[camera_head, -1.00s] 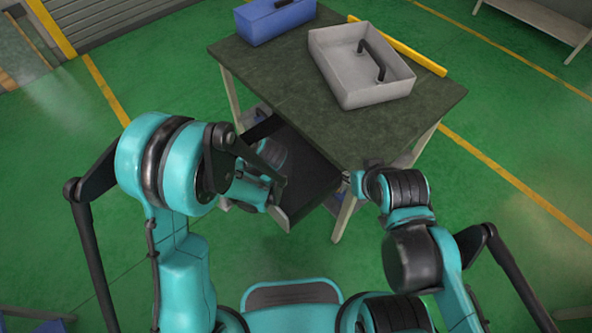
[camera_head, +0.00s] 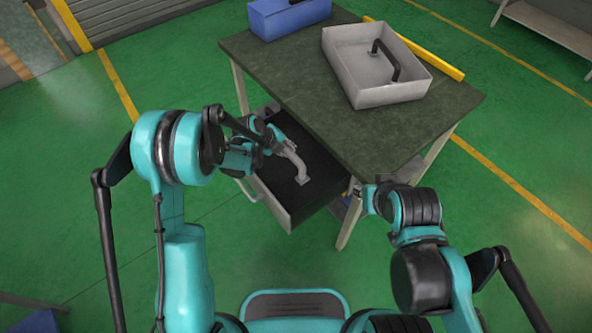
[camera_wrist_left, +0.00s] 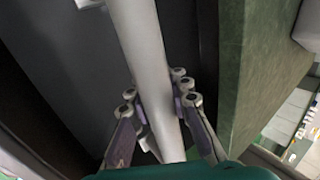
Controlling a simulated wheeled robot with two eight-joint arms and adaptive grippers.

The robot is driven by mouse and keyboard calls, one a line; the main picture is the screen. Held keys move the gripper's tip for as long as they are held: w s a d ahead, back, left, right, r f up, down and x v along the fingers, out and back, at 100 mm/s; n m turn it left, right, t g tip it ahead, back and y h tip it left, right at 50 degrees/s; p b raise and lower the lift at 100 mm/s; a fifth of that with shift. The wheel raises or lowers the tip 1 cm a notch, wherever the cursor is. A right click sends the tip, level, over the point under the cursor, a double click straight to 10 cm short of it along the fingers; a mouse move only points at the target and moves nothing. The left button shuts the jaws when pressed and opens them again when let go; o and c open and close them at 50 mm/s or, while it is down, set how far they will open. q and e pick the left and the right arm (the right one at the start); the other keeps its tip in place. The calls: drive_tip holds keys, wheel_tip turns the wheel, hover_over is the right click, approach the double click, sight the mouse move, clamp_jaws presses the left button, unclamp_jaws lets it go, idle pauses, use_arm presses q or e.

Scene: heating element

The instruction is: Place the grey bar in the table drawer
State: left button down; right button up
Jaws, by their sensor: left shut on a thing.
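The grey bar (camera_head: 291,157), a bent piece with a flat end, is held by my left gripper (camera_head: 274,146) over the open table drawer (camera_head: 272,196). In the left wrist view the bar (camera_wrist_left: 146,52) runs between the two fingers of the left gripper (camera_wrist_left: 160,97), which are closed on it. The dark drawer floor (camera_wrist_left: 62,57) shows behind it. I cannot tell whether the bar touches the floor. My right gripper (camera_head: 357,190) is beside the table's near corner, small and partly hidden by its own arm.
The dark green table top (camera_head: 300,82) overhangs the drawer's right side. On it are a grey tray (camera_head: 360,97) with a black handle-shaped bar (camera_head: 384,57), a blue box (camera_head: 290,17) and a yellow strip (camera_head: 415,48).

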use_arm(q)
wheel_tip(320, 180, down, 10)
drive_tip(key=b, duration=0.4)
drive_tip(key=shift+r, duration=0.15)
drive_tip(key=c, duration=1.4)
unclamp_jaws()
